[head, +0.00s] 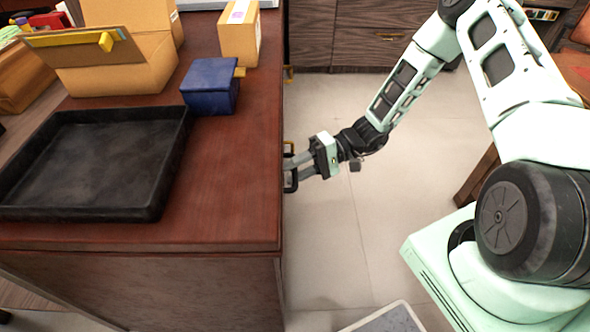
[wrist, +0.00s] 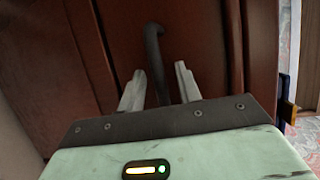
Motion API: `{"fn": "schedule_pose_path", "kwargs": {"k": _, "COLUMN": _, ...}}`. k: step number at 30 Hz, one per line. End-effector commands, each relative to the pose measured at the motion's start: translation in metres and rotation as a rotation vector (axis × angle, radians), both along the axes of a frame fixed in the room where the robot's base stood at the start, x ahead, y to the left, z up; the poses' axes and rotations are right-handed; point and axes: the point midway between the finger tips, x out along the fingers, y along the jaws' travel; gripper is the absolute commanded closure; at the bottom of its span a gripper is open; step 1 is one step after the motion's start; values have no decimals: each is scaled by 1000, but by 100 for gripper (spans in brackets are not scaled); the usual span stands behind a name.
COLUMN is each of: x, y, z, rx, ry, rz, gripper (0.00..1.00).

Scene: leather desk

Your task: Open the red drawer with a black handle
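The black handle (wrist: 154,55) is a bent bar on a red-brown drawer front (wrist: 195,35) in the wrist view. My gripper (wrist: 160,82) has its two grey fingers apart, one on each side of the handle, with visible gaps to it. In the head view my gripper (head: 296,166) reaches the right side of the desk, where a dark part of the handle (head: 290,183) shows by the fingertips. The drawer front is seen edge-on there, so how far it stands out cannot be told.
On the desk top (head: 225,185) are a black tray (head: 85,212), a blue box (head: 210,85) and cardboard boxes (head: 115,70).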

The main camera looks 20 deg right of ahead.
Motion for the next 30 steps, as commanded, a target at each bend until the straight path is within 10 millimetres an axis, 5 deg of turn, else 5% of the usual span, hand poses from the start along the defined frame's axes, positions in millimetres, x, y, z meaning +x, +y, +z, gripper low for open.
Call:
{"fn": "schedule_pose_path", "kwargs": {"k": 8, "x": 0, "y": 2, "z": 0, "rx": 0, "ry": 0, "rz": 1, "gripper": 66}}
{"fn": "schedule_pose_path", "kwargs": {"k": 12, "x": 0, "y": 1, "z": 0, "rx": 0, "ry": 0, "rz": 0, "gripper": 100}}
{"fn": "schedule_pose_path", "kwargs": {"k": 23, "x": -3, "y": -8, "z": 0, "rx": 0, "ry": 1, "rz": -2, "gripper": 100}}
{"fn": "schedule_pose_path", "kwargs": {"k": 30, "x": -18, "y": -46, "z": 1, "rx": -1, "ry": 2, "rz": -6, "gripper": 100}}
